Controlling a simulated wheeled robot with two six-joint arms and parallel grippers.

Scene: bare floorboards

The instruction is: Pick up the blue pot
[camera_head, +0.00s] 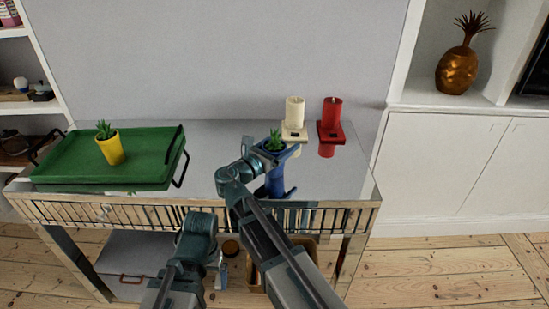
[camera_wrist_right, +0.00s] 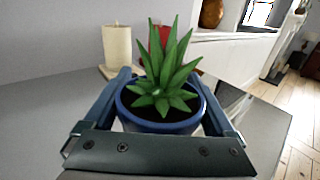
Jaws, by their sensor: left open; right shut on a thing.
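The blue pot (camera_head: 283,155) holds a spiky green plant and is upright over the right part of the shiny table. In the right wrist view the pot (camera_wrist_right: 160,125) sits between the two blue fingers. My right gripper (camera_head: 272,150) is shut on it, with a finger on each side; in the wrist view the gripper (camera_wrist_right: 163,105) spans the pot's rim. The pot's underside is hidden, so I cannot tell whether it touches the tabletop. My left gripper (camera_head: 220,262) is low in front of the table, empty and apart from the pot; its fingers are mostly hidden.
A green tray (camera_head: 60,167) with a yellow potted plant (camera_head: 111,150) stands on the left of the table (camera_head: 205,150). A white candle (camera_head: 294,112) and a red candle (camera_head: 332,113) stand behind the blue pot. The table's middle is clear. A white cabinet (camera_head: 455,165) is at right.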

